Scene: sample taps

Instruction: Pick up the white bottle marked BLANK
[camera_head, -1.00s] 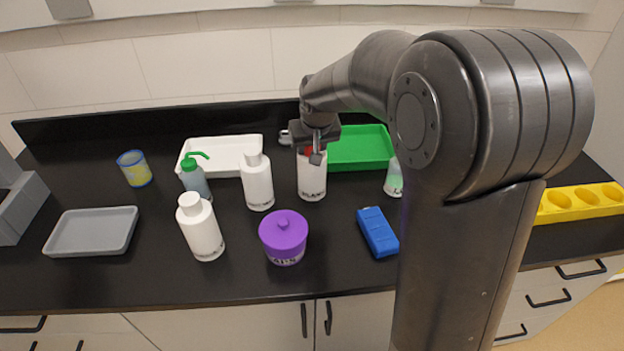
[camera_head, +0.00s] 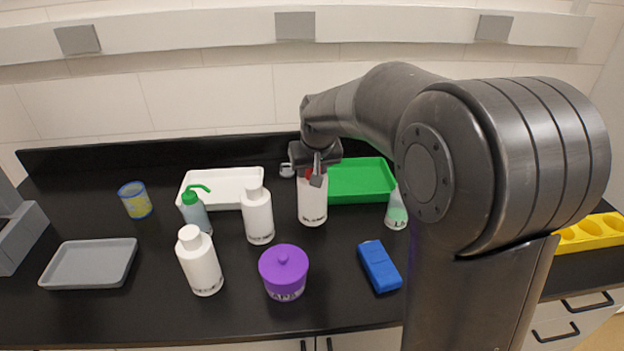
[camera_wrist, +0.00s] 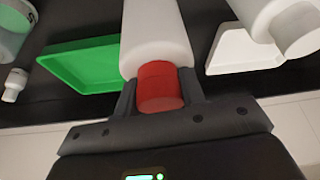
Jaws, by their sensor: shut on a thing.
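The white bottle with a red cap (camera_head: 312,203) stands upright at the back middle of the bench, in front of the green tray. Its dark label is only partly readable but looks like BLANK. My gripper (camera_head: 317,172) comes down from above and is shut on this bottle at its red cap. In the wrist view the red cap (camera_wrist: 160,88) sits between both fingers, with the white body (camera_wrist: 155,35) beyond it. I cannot tell for sure whether the bottle's base clears the bench.
Two white-capped bottles (camera_head: 258,215) (camera_head: 200,262) and a green-topped wash bottle (camera_head: 195,212) stand to the left. A purple jar (camera_head: 283,275) and blue box (camera_head: 379,267) are in front. The green tray (camera_head: 362,190) and white tray (camera_head: 228,181) lie behind. A flask (camera_head: 396,212) stands right.

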